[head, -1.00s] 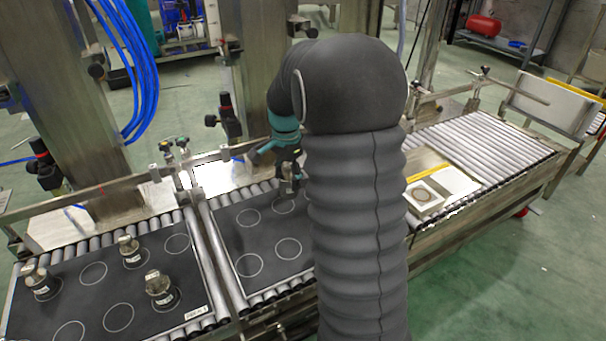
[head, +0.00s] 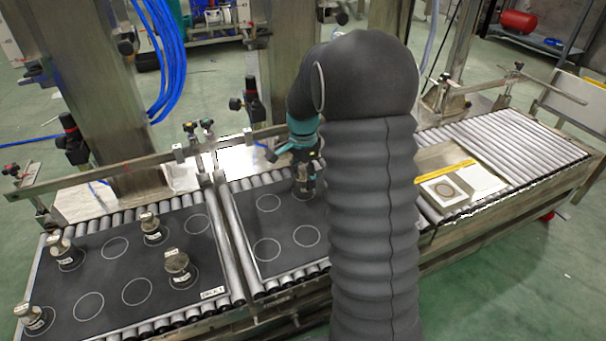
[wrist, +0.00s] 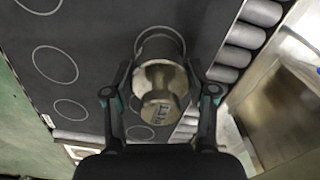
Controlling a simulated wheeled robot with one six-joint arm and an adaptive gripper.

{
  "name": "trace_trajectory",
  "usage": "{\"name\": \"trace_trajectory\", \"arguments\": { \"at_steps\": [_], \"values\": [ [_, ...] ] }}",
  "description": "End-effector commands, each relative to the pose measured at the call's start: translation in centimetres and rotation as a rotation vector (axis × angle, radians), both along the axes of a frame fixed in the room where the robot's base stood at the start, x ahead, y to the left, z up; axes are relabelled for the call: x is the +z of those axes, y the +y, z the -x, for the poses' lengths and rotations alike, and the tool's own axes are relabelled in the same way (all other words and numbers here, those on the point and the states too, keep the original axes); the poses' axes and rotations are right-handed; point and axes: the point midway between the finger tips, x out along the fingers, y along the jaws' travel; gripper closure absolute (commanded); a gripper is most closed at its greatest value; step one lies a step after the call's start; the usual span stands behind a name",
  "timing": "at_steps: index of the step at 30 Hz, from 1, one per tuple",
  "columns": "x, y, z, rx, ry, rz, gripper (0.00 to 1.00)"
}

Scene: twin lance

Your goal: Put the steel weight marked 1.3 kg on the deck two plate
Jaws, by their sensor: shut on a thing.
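A steel weight (wrist: 160,78) with a knob top is between the fingers of my gripper (wrist: 160,102) in the wrist view. Its label is too small to read surely. The gripper is shut on it. The weight's base is over or on a printed circle of the dark plate; I cannot tell whether it touches. In the head view my gripper (head: 305,187) is low over the back right of the right-hand dark plate (head: 252,225), partly beside my arm, which hides that plate's right side. I see no readable label on this plate.
The left dark plate (head: 115,272) carries a small label and several steel weights, including one at its right (head: 178,268) and one at its back (head: 152,230). Rollers separate the plates. A rail (head: 130,168) runs behind them. A white square item (head: 444,190) lies right of my arm.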

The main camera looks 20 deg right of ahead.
Motion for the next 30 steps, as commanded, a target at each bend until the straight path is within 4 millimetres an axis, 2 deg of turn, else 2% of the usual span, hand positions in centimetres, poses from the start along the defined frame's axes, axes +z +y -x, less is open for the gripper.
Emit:
{"name": "trace_trajectory", "arguments": {
  "at_steps": [4,5,6,8,20,23,30],
  "values": [
    [-0.1,0.0,-0.1,0.000,-0.003,0.001,1.00],
    [-0.3,0.0,0.0,0.000,0.000,0.000,0.41],
    [-0.3,0.0,0.0,0.000,0.000,0.000,0.31],
    [-0.2,0.0,0.0,0.000,0.000,0.000,0.19],
    [0.3,0.0,0.0,0.000,-0.001,0.000,0.19],
    [1.5,0.0,-0.1,0.000,-0.002,0.000,0.19],
    [6.2,0.0,0.0,0.000,-0.002,0.000,0.19]
  ]
}}
